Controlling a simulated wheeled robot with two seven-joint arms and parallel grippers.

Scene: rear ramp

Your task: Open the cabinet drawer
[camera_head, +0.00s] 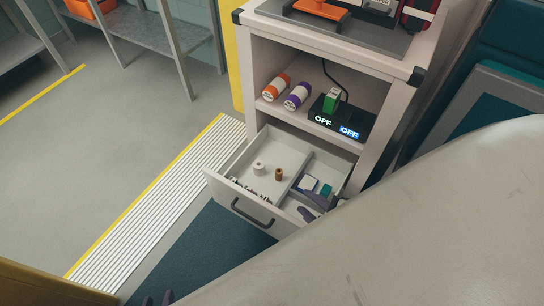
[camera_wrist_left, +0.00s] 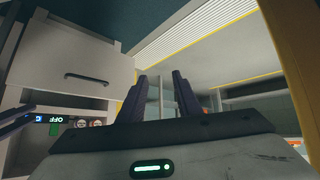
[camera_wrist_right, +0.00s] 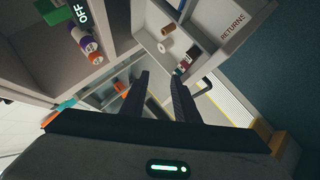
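The cabinet (camera_head: 350,55) stands at centre right. Its drawer (camera_head: 240,160) is pulled out, showing a divided inside and a dark bar handle (camera_head: 252,213) on its front. The drawer front and handle also show in the left wrist view (camera_wrist_left: 88,76). My right gripper (camera_head: 312,206) is at the drawer's right side, over its right compartment, with most of it hidden by my arm. In the right wrist view its fingers (camera_wrist_right: 158,95) are apart with nothing between them. My left gripper (camera_head: 158,298) is at the bottom edge, away from the handle; its fingers (camera_wrist_left: 157,95) are apart and empty.
The drawer holds a white spool (camera_head: 258,168), a brown spool (camera_head: 279,174) and small items. The shelf above holds orange (camera_head: 276,88) and purple (camera_head: 297,96) rolls and a black box (camera_head: 340,119) reading OFF. Open floor (camera_head: 130,130) lies left.

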